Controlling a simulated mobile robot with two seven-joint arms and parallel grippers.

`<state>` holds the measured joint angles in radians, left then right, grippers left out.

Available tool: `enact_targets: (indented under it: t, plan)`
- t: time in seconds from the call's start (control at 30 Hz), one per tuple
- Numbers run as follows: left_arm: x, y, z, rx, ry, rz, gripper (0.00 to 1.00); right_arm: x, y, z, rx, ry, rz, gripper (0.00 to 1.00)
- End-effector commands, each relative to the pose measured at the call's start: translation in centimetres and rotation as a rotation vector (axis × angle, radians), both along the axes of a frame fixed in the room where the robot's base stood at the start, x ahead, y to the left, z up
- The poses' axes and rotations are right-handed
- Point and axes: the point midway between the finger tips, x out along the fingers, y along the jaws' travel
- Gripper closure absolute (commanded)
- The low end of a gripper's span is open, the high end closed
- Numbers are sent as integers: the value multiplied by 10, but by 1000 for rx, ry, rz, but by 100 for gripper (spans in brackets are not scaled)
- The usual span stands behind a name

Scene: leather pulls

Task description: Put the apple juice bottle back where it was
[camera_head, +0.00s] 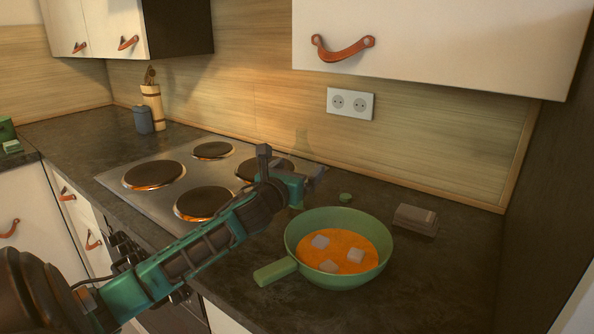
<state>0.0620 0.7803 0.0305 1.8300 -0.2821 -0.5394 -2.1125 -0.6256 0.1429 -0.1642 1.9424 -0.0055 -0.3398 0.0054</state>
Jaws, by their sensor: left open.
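My left gripper (290,163) reaches in from the left over the counter, beside the back right burner and behind the green pan. It is open, with its fingers apart and pointing toward the wall. My right gripper is not in view.
A green pan (291,246) with orange liquid and several pale cubes stands on the dark counter (430,285). A dark block (415,220) lies right of it. The stove (170,212) has glowing burners. A white cabinet (440,40) overhangs. Counter at front right is clear.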

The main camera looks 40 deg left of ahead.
Motion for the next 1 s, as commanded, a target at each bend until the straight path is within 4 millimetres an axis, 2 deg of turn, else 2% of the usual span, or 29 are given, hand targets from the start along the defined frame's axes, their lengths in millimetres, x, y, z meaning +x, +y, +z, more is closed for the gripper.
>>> enact_targets:
  t: [0.23,0.37,1.0]
  plan:
    - [0,0,3,0,-1,0,4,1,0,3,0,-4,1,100]
    - [-8,-3,1,1,1,-2,4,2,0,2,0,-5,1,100]
    - [-98,-31,1,-3,1,0,4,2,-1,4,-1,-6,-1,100]
